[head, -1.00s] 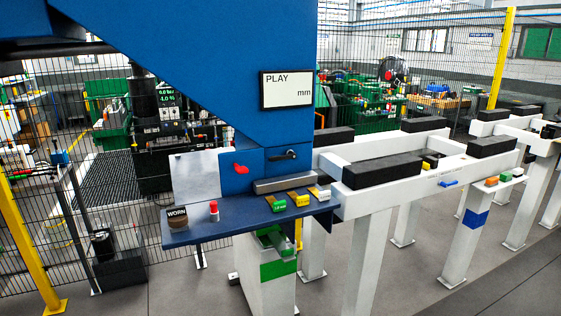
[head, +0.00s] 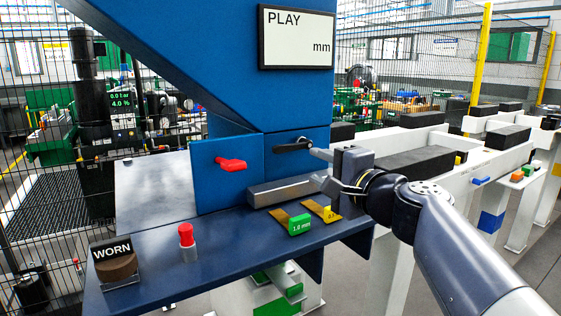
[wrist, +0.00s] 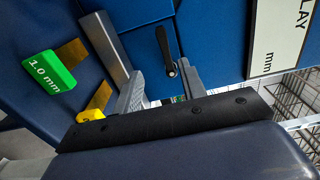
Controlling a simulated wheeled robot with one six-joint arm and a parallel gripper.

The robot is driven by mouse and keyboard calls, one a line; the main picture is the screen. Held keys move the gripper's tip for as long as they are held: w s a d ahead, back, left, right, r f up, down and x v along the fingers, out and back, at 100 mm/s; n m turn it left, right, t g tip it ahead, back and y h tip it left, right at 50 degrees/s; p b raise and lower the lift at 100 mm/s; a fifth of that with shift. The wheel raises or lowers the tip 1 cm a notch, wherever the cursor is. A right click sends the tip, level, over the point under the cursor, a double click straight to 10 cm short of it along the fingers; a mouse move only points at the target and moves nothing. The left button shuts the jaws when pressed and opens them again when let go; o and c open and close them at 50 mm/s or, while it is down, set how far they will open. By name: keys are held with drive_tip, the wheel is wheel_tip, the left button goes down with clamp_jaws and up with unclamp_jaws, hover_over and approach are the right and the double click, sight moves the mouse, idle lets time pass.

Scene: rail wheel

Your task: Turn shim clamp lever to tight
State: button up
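A black lever (head: 293,146) is mounted on the blue block above a grey metal bar (head: 290,188). Its handle points left from the pivot in the head view. The wrist view shows the black lever (wrist: 166,45) with its pivot end close to my fingertips. A red lever (head: 231,164) sits on the block further left. No label shows which is the shim clamp lever. My gripper (head: 322,168) is open and empty, just right of the black lever. In the wrist view my gripper (wrist: 160,72) has its two fingers apart, near the pivot; contact cannot be told.
A green 1.0 mm tag (head: 300,225) and a yellow tag (head: 331,213) lie on the blue shelf (head: 215,240). A red-topped peg (head: 187,242) and a WORN holder (head: 115,262) stand left. The PLAY display (head: 297,37) is blank. White rails with black blocks (head: 415,170) extend right.

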sight(286, 149)
drive_tip(key=x, duration=0.3)
drive_tip(key=p+x, duration=0.1)
drive_tip(key=x, duration=0.7)
drive_tip(key=shift+r+p, duration=0.25)
drive_tip(key=shift+p, duration=0.15)
drive_tip(key=shift+d, duration=0.1)
clamp_jaws()
